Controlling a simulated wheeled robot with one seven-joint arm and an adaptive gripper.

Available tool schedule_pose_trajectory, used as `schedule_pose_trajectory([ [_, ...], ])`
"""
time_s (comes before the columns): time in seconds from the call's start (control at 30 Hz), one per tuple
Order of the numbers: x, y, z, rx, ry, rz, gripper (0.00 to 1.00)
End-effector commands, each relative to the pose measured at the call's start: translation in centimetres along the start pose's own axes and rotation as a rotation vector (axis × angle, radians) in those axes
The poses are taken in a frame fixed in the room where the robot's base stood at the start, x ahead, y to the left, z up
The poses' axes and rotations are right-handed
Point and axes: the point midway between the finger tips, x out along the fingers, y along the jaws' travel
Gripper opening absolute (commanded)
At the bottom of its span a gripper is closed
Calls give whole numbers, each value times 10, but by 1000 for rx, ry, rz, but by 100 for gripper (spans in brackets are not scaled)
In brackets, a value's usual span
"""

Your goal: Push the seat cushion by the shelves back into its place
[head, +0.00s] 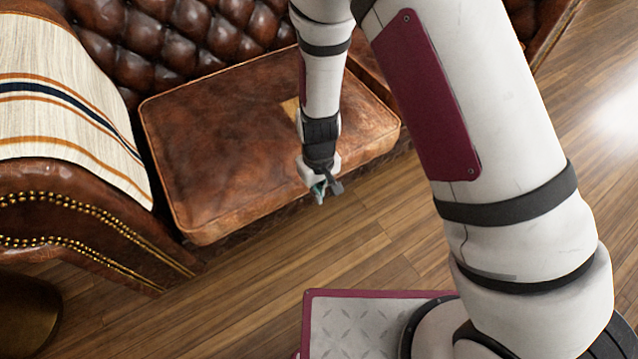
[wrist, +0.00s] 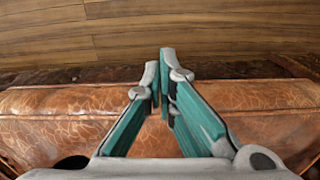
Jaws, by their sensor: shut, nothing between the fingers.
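The seat cushion (head: 230,150) is brown leather with piped edges and lies on a tufted leather sofa (head: 185,45). Its front left corner sticks out past the sofa's front, over the floor side. My gripper (head: 320,192) is shut and empty, pointing down at the cushion's front edge, right of its middle. In the wrist view the teal fingers (wrist: 164,68) come together over the cushion's leather front (wrist: 50,118). Whether they touch it, I cannot tell. My arm hides part of the cushion's right side and back.
The sofa's studded left arm (head: 75,215) stands beside the cushion, with a striped throw (head: 60,95) over it. Another seat section (head: 370,70) lies behind my arm at the right. Open wooden floor (head: 260,275) lies in front of the sofa. No shelves show.

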Motion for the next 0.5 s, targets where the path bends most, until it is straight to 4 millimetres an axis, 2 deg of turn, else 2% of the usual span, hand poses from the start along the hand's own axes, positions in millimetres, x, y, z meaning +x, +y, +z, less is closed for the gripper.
schedule_pose_trajectory([
  [0.03, 14, 0, 0, 1, -3, -1, 0],
  [0.23, 52, 0, 1, 0, -3, -1, 0],
  [0.3, 49, -1, -14, -2, 5, 1, 0],
  [0.5, 47, 0, -34, -1, 1, 0, 0],
])
